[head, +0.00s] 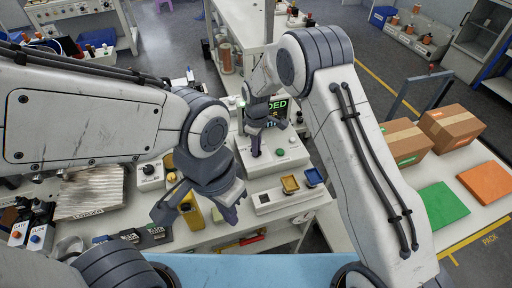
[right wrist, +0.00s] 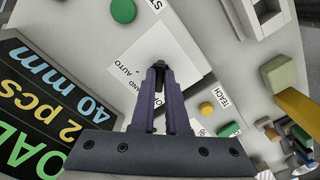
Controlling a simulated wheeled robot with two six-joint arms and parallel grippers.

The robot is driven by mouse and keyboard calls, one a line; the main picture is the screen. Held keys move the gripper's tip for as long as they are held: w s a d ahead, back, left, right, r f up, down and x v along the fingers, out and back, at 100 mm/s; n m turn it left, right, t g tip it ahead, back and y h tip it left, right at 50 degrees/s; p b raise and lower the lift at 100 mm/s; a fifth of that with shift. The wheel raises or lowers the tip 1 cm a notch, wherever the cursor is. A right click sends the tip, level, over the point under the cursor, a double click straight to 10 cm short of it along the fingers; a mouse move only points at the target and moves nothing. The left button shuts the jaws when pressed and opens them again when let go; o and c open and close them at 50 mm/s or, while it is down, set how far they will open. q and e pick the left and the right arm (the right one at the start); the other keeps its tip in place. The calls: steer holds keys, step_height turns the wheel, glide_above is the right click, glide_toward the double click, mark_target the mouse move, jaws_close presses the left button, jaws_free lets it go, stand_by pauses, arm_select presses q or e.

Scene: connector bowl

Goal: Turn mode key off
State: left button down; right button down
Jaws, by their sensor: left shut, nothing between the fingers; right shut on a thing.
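The mode key (right wrist: 160,66) is a small dark key on a white label plate with the words AUTO and, partly covered, what looks like HAND. In the right wrist view my right gripper (right wrist: 159,74) is shut on it, and the fingers hide most of it. In the head view my right gripper (head: 255,150) reaches down to the white control box (head: 292,158), and the key is too small to tell there. My left gripper (head: 230,213) is shut and empty, lower in the picture, above the bench front and apart from the box.
A display (right wrist: 50,105) with green and yellow text stands beside the key plate. A green button (right wrist: 123,11) and a yellow button (right wrist: 206,108) are near. Cardboard boxes (head: 408,133) stand on the right table.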

stand_by(0.4)
steer(key=c, duration=0.9)
jaws_free()
step_height(320, 180, up, 10)
steer(key=shift+r+b, duration=0.25)
steer(key=shift+b, duration=0.65)
